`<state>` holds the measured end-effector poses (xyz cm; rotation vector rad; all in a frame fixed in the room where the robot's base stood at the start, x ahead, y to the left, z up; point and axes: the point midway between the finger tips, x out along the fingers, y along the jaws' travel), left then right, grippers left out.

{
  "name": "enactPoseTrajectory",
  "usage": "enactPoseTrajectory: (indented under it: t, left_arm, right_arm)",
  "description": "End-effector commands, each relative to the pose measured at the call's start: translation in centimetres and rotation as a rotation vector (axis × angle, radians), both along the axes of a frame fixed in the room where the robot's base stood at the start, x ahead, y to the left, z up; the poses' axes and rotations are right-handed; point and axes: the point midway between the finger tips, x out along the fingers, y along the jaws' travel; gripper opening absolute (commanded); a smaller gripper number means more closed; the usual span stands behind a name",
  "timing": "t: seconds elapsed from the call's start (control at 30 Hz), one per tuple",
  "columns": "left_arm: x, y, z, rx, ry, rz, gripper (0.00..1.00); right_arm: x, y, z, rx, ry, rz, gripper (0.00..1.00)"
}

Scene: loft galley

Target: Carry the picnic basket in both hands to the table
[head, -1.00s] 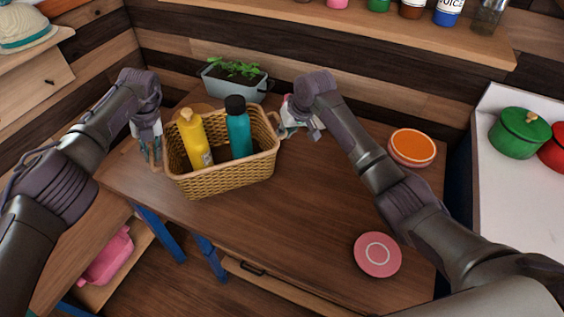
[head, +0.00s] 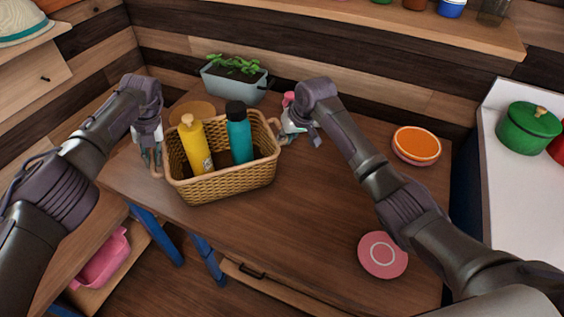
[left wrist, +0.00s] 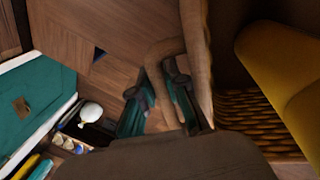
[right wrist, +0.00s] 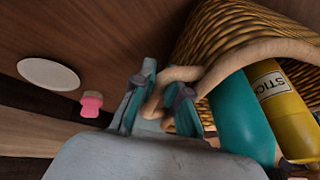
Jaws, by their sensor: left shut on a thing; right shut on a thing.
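The woven picnic basket (head: 225,186) is over the wooden worktop (head: 300,215), upright and roughly level. I cannot tell whether its base touches the wood. It holds a yellow pump bottle (head: 194,150) and a teal bottle with a black cap (head: 239,138). My left gripper (head: 152,158) is shut on the basket's left handle, which shows in the left wrist view (left wrist: 165,55). My right gripper (head: 290,132) is shut on the right handle, with the handle's loop (right wrist: 160,92) between its fingers in the right wrist view.
A planter (head: 235,84) and a round board (head: 190,110) are behind the basket. Orange-topped stacked dishes (head: 416,144) and a pink plate (head: 383,255) sit to the right. The worktop's middle is clear.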

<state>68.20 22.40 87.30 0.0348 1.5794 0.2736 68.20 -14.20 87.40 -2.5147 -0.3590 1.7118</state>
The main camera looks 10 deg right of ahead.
Motion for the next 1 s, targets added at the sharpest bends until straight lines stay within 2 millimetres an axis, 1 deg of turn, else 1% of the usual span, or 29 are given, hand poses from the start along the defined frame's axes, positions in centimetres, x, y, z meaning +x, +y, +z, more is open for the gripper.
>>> enactPoseTrajectory:
  t: [0.03,0.13,0.17,0.2,0.3,0.57,0.67,0.77,1.0]
  left_arm:
    - [0.1,0.0,-0.5,0.0,-0.002,0.0,0.0]
    - [0.1,0.0,-1.2,0.0,-0.002,0.0,0.0]
    - [0.0,0.0,-0.9,0.0,-0.001,0.0,0.18]
    - [0.0,0.0,-0.8,0.0,0.0,0.0,0.25]
    - [0.0,0.0,-0.8,0.0,0.0,0.0,0.39]
    - [0.0,-0.1,-0.8,-0.001,-0.001,-0.001,0.39]
    - [0.1,-0.2,-0.3,-0.002,-0.002,-0.002,0.39]
    - [0.2,-0.4,1.0,-0.001,-0.004,-0.002,0.39]
    - [0.3,-1.3,6.1,0.0,-0.005,-0.001,0.39]
  right_arm:
    - [0.1,0.0,-0.4,0.001,-0.005,0.0,0.0]
    - [0.1,0.0,-1.1,0.001,-0.005,0.0,0.0]
    - [0.0,0.0,-0.9,0.0,-0.001,0.0,0.19]
    - [0.0,0.0,-0.8,0.0,-0.001,0.0,0.25]
    - [0.0,0.0,-0.8,0.0,0.0,0.0,0.39]
    - [0.0,0.0,-0.8,0.0,0.0,0.0,0.39]
    - [0.0,0.0,-0.8,0.0,0.0,0.0,0.39]
    - [0.0,0.0,-0.8,0.0,0.0,0.0,0.39]
    - [0.0,0.0,-0.8,0.0,0.0,0.0,0.39]
